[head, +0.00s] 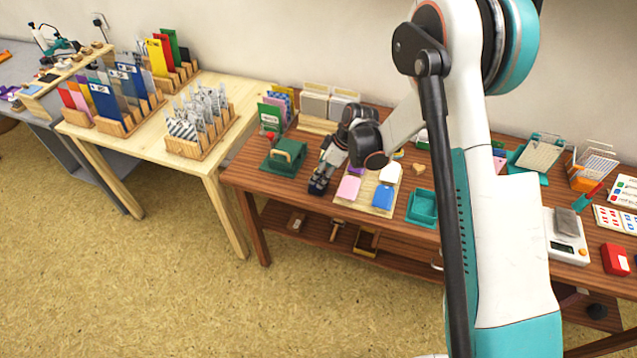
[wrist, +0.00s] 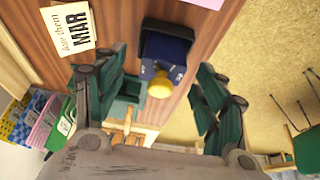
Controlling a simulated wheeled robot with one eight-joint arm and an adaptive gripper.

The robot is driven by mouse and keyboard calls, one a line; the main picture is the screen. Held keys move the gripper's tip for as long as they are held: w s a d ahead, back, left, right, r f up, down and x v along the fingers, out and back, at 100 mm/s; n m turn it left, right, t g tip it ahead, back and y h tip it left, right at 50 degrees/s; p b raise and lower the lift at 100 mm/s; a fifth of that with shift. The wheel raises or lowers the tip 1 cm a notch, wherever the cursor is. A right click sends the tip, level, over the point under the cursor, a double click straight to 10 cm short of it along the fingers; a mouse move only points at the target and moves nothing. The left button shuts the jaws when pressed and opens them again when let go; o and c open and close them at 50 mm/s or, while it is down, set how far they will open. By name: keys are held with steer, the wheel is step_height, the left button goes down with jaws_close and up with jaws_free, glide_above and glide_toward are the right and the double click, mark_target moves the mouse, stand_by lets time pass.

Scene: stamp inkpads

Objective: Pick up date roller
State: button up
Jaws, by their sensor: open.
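The date roller (wrist: 168,45) appears in the wrist view as a dark blue block with a yellow knob, standing on the brown table near its edge. My gripper (wrist: 161,66) is open, with one dark green finger on each side of the picture and the roller between and beyond the fingertips. I cannot tell how far the fingertips are from it, and no contact shows. In the head view my gripper (head: 321,181) points down over the left part of the brown table.
A "date them MAR" card (wrist: 70,28) lies left of the roller in the wrist view. A mat (head: 372,205) with pink and blue pads lies to the right. The table's front edge is near.

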steer(key=x, duration=0.3)
steer(key=shift+a+f+b, duration=0.1)
steer(key=shift+a+b, duration=0.05)
steer(key=shift+b, duration=0.25)
steer(key=c, duration=1.4)
steer(key=shift+o, duration=0.2)
step_height(320, 180, up, 20)
steer(key=p, duration=0.5)
